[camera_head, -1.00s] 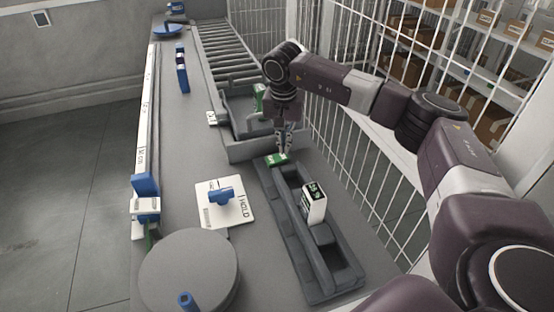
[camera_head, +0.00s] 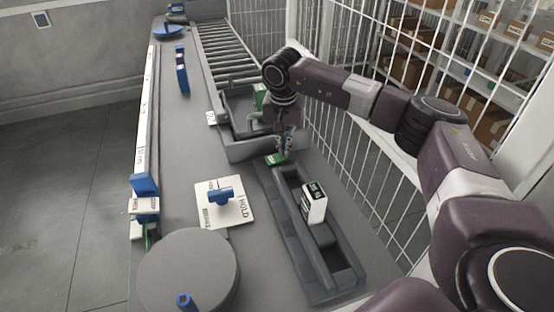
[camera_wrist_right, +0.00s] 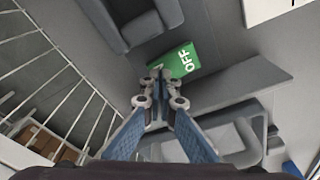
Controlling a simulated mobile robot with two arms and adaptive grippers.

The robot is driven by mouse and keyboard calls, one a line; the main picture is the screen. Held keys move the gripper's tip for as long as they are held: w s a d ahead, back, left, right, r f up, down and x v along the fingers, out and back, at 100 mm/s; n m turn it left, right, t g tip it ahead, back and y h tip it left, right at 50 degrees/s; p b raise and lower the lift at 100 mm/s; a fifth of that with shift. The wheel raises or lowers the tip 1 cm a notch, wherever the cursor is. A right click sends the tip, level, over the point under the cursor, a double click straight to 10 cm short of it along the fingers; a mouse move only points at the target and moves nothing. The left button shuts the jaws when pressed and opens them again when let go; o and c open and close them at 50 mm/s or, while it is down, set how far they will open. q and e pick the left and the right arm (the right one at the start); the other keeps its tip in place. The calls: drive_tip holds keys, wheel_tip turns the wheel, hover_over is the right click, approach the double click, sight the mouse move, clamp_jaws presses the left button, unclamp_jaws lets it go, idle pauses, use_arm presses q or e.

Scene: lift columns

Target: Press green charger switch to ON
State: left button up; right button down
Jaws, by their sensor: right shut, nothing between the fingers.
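The green charger switch (camera_head: 276,159) lies at the far end of the grey charger tray (camera_head: 283,213). In the right wrist view the switch (camera_wrist_right: 180,62) shows the white word OFF on its right part; its left part is partly covered by my fingertips. My right gripper (camera_head: 284,150) points down and is shut, with nothing held. Its fingertips (camera_wrist_right: 160,74) are at the near left part of the switch; I cannot tell whether they touch it. My left gripper is not in view.
A grey bin (camera_head: 240,150) lies just beyond the switch. A white wire fence (camera_head: 350,165) runs close along the right. A white HOLD plate (camera_head: 240,212) with a blue handle lies to the left.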

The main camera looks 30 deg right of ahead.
drive_tip(key=shift+f, duration=0.3)
drive_tip(key=shift+r, duration=0.1)
drive_tip(key=shift+r+p, duration=2.65)
drive_tip(key=shift+r, duration=0.9)
drive_tip(key=shift+f, duration=0.15)
